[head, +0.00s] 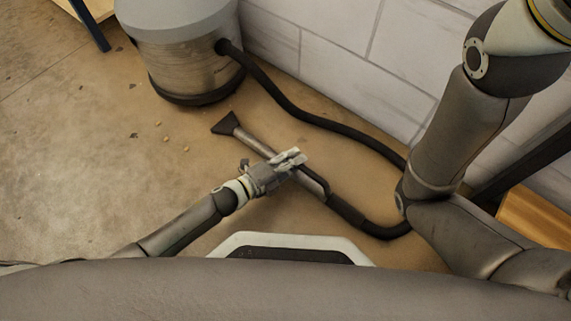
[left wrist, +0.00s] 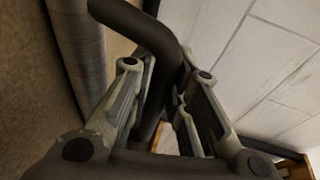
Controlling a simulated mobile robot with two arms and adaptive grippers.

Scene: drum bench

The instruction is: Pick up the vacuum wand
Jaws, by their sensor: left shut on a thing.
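The vacuum wand (head: 257,146) is a grey tube with a dark flared nozzle at its upper left end. A black hose joins its lower right end. My left gripper (head: 290,160) is across the middle of the wand and shut on it. In the left wrist view, a dark tube (left wrist: 160,95) passes between the two fingers of my left gripper (left wrist: 172,100). I cannot tell whether the wand touches the floor. My right arm shows at the right of the head view, but its gripper is not seen.
The vacuum drum (head: 190,55) stands at the top by the white block wall (head: 330,60). Its black hose (head: 300,118) curves along the wall, partly behind my right arm. Small crumbs (head: 166,138) lie on the brown floor. The floor at left is mostly clear.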

